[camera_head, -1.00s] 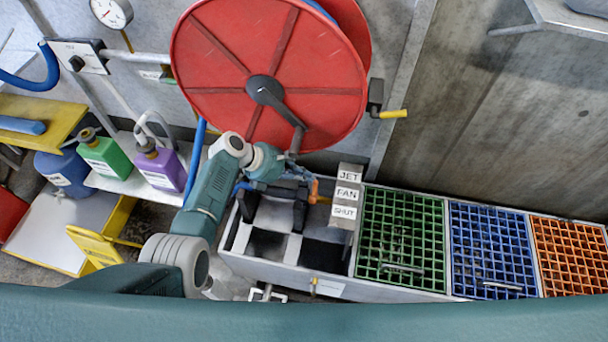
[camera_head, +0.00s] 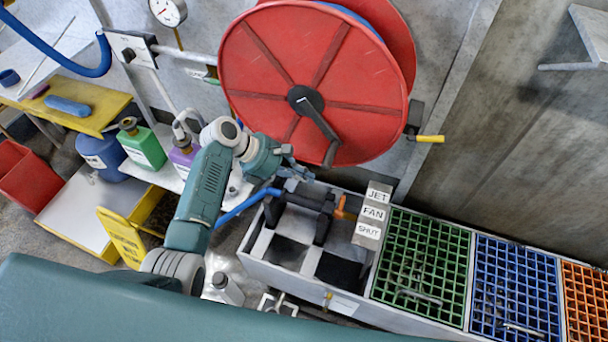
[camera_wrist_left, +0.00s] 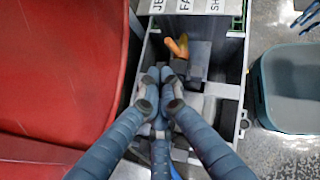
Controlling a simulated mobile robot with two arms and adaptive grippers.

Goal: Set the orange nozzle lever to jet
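The orange lever (camera_head: 341,208) sits on the dark nozzle (camera_head: 308,197) in the grey trough, left of the label block (camera_head: 373,212) marked JET, FAN and SHUT. It lies nearest FAN and SHUT in the head view; its exact setting is unclear. The lever also shows in the left wrist view (camera_wrist_left: 177,46), just beyond the fingertips. My left gripper (camera_head: 296,174) is above and left of the lever, apart from it. In the left wrist view, its fingertips (camera_wrist_left: 159,76) are together with nothing visible between them. My right gripper is out of view.
The red hose reel (camera_head: 265,85) stands close behind my left gripper, its crank hanging near it. A blue hose (camera_head: 245,205) runs to the nozzle. Green (camera_head: 420,265), blue (camera_head: 515,290) and orange grates lie to the right. Bottles stand on a shelf at left.

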